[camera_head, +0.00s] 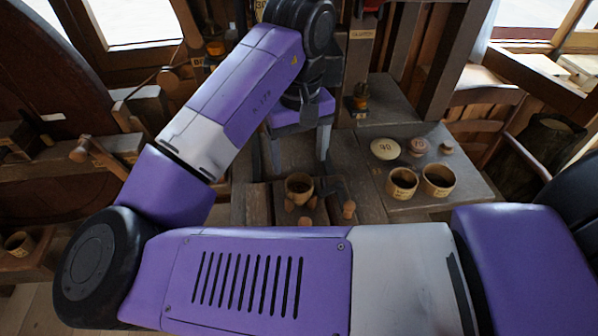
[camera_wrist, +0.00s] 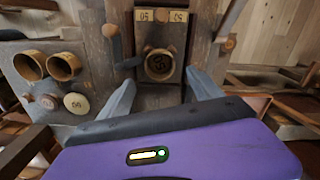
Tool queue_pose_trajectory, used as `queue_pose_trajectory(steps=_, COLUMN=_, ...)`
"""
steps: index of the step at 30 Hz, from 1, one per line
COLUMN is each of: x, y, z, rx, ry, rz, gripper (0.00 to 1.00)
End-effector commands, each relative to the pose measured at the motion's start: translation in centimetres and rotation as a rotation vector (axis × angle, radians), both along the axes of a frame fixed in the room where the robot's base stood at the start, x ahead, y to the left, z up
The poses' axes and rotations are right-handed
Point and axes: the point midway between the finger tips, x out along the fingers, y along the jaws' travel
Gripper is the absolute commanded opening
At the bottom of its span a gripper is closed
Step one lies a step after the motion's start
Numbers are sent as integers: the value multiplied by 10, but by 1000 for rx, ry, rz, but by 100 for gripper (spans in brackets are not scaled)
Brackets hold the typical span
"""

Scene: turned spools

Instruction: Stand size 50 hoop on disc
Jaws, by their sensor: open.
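A tan round ring-like piece (camera_head: 300,182) sits on the wooden stand at centre. In the wrist view it (camera_wrist: 159,65) lies between and beyond my fingers, with dark marks inside its rim that I cannot read surely. Two open tan hoops, one (camera_head: 403,183) and another (camera_head: 438,180), stand on the right bench; they also show at the left of the wrist view (camera_wrist: 30,66) (camera_wrist: 64,66). Behind them lie a cream disc (camera_head: 385,148) and a pinkish disc (camera_head: 418,146), both numbered. My gripper (camera_head: 300,165) is open and empty, above the stand. Which hoop is size 50 is unclear.
Wooden knobs, one (camera_head: 349,209) at right, surround the stand. Two numbered plates, one (camera_wrist: 145,15) and another (camera_wrist: 178,16), are fixed near it. A small round piece (camera_head: 446,148) lies beside the discs. A mallet (camera_head: 85,150) is at left. My arm hides much of the foreground.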

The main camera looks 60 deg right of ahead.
Motion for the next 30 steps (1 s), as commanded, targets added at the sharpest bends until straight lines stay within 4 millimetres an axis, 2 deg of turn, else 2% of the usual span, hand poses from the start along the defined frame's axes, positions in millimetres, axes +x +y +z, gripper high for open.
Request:
queue_pose_trajectory(steps=3, x=0, y=-1, z=21, rx=-1, ry=-3, rz=-3, gripper=74)
queue_pose_trajectory(steps=9, x=0, y=-1, z=41, rx=0, ry=0, rz=-1, gripper=74)
queue_pose_trajectory(steps=30, x=0, y=0, z=44, rx=1, ry=1, rz=0, gripper=74)
